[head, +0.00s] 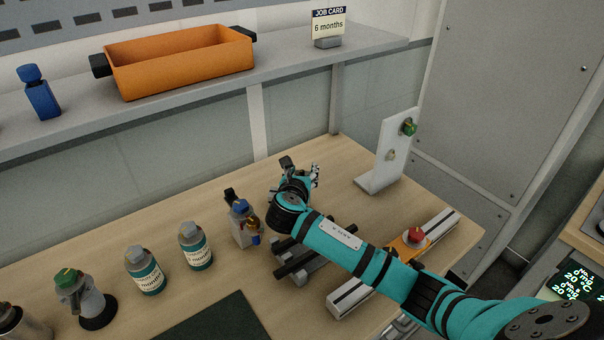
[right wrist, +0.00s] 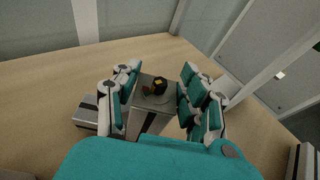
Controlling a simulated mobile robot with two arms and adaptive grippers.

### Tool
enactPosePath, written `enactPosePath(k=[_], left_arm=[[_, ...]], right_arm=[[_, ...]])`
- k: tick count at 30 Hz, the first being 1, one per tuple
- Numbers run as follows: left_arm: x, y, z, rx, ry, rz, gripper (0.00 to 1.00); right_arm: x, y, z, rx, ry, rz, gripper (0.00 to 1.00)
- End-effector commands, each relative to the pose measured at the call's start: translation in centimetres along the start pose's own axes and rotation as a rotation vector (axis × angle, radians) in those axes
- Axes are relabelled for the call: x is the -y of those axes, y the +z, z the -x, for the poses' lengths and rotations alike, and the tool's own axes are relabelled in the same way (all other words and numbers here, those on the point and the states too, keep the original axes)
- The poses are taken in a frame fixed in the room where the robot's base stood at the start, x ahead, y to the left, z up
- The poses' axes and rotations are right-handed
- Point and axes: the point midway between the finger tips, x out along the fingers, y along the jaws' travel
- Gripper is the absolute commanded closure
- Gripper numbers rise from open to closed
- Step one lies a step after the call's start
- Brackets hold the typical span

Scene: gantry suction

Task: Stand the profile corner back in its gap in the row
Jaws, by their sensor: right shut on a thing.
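My right gripper (head: 303,181) is over the table beyond the row of things, its hand partly hiding what it holds. In the right wrist view the fingers of this gripper (right wrist: 158,82) stand on both sides of a grey, block-like piece, seemingly the profile corner (right wrist: 144,119). I cannot tell whether the piece touches the table. My left gripper is not in view.
The row holds teal-labelled bottles (head: 147,272) (head: 197,248) and a blue-topped item (head: 243,228). Dark bars on grey blocks (head: 295,262) lie under my forearm. A white upright stand (head: 391,155) is at right. An orange bin (head: 180,66) sits on the shelf.

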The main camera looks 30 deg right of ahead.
Motion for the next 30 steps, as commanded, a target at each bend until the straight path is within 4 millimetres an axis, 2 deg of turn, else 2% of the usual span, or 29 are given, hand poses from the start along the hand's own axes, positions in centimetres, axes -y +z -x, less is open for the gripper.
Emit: enactPosePath(k=[11, 30], left_arm=[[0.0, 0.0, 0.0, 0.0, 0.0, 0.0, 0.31], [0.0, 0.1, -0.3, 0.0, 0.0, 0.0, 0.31]], right_arm=[[-0.1, 0.2, 0.0, 0.004, 0.001, -0.003, 1.0], [-0.1, -0.9, -0.3, 0.004, 0.001, -0.003, 1.0]])
